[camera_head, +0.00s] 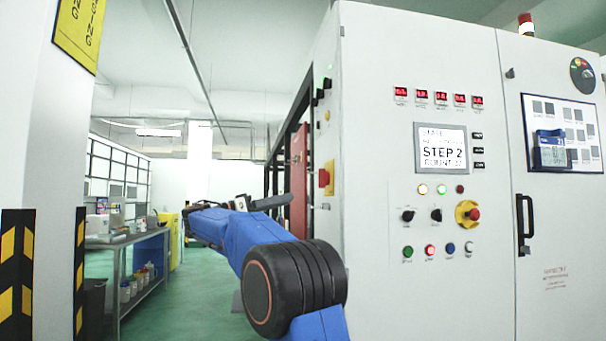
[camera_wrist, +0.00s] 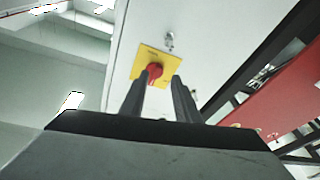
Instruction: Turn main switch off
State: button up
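The main switch is a red rotary knob on a yellow square plate (camera_head: 325,178), mounted on the left side face of the white control cabinet. In the wrist view the red knob (camera_wrist: 155,71) shows ahead, near my fingertips, with the yellow plate tilted behind it. My gripper (camera_wrist: 162,77) is open, with its two dark fingers apart and nothing held between them. The left fingertip overlaps the knob's lower left edge in the picture; whether it touches cannot be told. In the head view my gripper (camera_head: 270,203) is left of the cabinet, below the switch's height.
The cabinet front (camera_head: 375,60) carries a display (camera_head: 441,147), several buttons and a red emergency stop (camera_head: 472,214). A metal latch (camera_wrist: 168,40) sits beyond the yellow plate. A red panel (camera_wrist: 285,98) and dark frame stand to the right. A workbench (camera_head: 140,262) stands at left; green floor lies open between.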

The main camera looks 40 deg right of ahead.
jog(key=w+a+r+m+g, duration=0.2)
jog(key=w+a+m+g, duration=0.1)
jog(key=w+m, duration=0.1)
send_near(323, 178)
jog(key=s+d+r, duration=0.3)
jog(key=d+r, duration=0.2)
jog(key=d, duration=0.1)
jog(key=shift+d+r, duration=0.2)
jog(key=shift+d, duration=0.1)
grip_shut()
